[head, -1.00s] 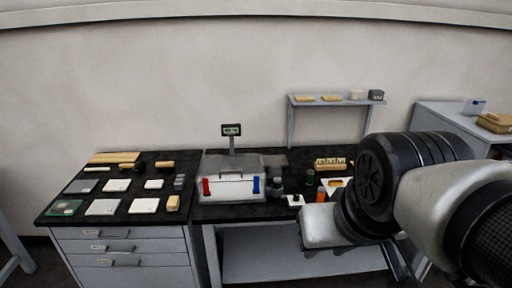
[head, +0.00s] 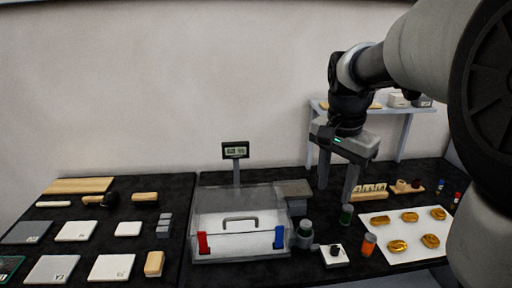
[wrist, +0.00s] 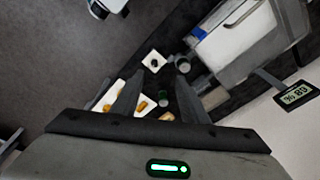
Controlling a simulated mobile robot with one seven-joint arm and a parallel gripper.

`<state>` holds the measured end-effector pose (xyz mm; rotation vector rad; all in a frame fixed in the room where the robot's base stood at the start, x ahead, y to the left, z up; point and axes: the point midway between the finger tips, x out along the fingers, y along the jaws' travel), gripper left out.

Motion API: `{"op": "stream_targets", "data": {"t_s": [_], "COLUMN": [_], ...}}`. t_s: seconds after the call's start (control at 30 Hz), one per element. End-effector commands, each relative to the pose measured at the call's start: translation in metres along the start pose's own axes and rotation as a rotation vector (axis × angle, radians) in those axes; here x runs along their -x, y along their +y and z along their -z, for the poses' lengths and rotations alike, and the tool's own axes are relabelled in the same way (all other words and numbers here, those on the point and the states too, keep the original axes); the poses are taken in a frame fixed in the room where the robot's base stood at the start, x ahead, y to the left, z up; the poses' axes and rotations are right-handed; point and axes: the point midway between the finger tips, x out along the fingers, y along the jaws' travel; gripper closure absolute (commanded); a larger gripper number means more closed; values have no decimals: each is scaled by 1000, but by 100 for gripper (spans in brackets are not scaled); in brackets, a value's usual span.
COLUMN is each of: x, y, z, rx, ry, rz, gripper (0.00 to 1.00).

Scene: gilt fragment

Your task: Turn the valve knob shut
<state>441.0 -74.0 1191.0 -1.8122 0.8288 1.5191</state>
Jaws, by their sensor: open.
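A small white square (head: 335,255) with a dark knob-like piece (head: 336,249) on it lies on the black bench, right of a clear-walled box (head: 238,216). I cannot tell for sure that this piece is the valve knob. The square also shows in the wrist view (wrist: 154,61), beyond the fingertips. A grey-capped jar (head: 304,229) stands at the box's right side. My gripper (head: 337,197) is open and empty, pointing down above the bench, behind the square in the head view. In the wrist view my gripper (wrist: 160,70) shows both fingers apart.
The box has a handle, a red clip (head: 202,243) and a blue clip (head: 279,237). A display (head: 235,150) stands behind it. A green vial (head: 346,214), an orange vial (head: 368,243) and a white sheet (head: 420,254) with several gold pieces are right. Tiles lie left.

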Motion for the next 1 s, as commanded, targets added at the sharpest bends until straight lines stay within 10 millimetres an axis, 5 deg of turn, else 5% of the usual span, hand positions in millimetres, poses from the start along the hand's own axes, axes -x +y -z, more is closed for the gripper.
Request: {"op": "stream_targets", "data": {"t_s": [0.03, 0.1, 0.33, 0.57, 1.0], "x": [-35, -60, -104, -129, -223], "y": [-1, -3, -1, 1, 8], "z": [19, 40, 76, 76, 62], "rx": [-96, -218, -438, -460, -457], "ry": [-30, -62, -118, -125, -126], "rz": [-24, -49, -90, -97, -96], "gripper": [60, 60, 60, 60, 60]}}
